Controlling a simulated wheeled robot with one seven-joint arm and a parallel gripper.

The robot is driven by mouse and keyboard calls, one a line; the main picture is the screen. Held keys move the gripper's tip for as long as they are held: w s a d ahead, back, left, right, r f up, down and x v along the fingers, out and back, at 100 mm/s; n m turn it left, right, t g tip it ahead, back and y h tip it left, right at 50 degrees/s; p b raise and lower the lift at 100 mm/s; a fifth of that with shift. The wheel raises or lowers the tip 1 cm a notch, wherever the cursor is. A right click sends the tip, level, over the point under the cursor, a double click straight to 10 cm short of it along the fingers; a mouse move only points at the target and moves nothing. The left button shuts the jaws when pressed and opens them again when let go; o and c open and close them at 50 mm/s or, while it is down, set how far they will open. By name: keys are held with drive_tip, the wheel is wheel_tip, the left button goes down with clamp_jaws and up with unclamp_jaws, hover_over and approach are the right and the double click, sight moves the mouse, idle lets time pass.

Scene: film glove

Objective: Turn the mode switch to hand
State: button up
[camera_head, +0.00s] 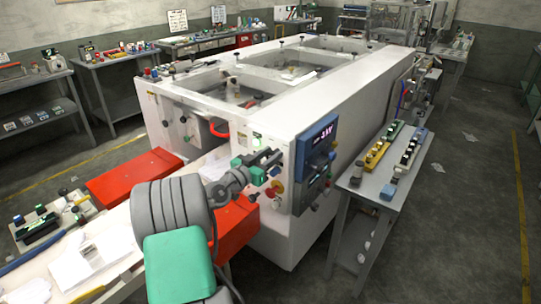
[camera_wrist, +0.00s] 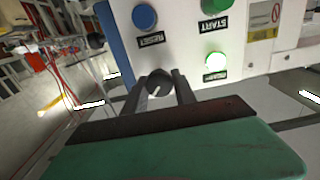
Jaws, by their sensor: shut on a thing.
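The mode switch looks to be the round dark knob (camera_wrist: 159,82) with a pale mark on its face, low on the white panel in the wrist view. My gripper (camera_wrist: 162,92) has its two dark fingers on either side of this knob and is shut on it. Which position the pale mark points to I cannot tell, and no label for the knob is readable. In the head view my gripper (camera_head: 272,160) reaches the near end of the white machine (camera_head: 262,140). There the gripper and wrist hide the knob.
Close to the knob are a blue button (camera_wrist: 145,17) marked RESET, a green lit button (camera_wrist: 215,61) and another green button (camera_wrist: 213,6) by a START label. A blue-framed display (camera_head: 316,150) is right of my gripper. A narrow side table (camera_head: 372,190) stands further right, with open floor beyond.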

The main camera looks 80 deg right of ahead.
clamp_jaws()
drive_tip(key=shift+n+b, duration=0.3)
drive_tip(key=shift+n, duration=0.1)
drive_tip(key=shift+f+n+b, duration=0.15)
drive_tip(key=shift+n+b, duration=0.4)
drive_tip(key=shift+n, duration=0.45)
drive_tip(key=n+b, duration=0.1)
drive_tip(key=n, duration=0.3)
drive_tip(key=shift+n, duration=0.3)
drive_tip(key=n+p, duration=0.1)
drive_tip(key=n, duration=0.4)
drive_tip(key=shift+w, duration=0.1)
drive_tip(key=n+p, duration=0.2)
drive_tip(key=n, duration=0.3)
drive_tip(key=shift+f+n, duration=0.1)
drive_tip(key=shift+n, duration=0.3)
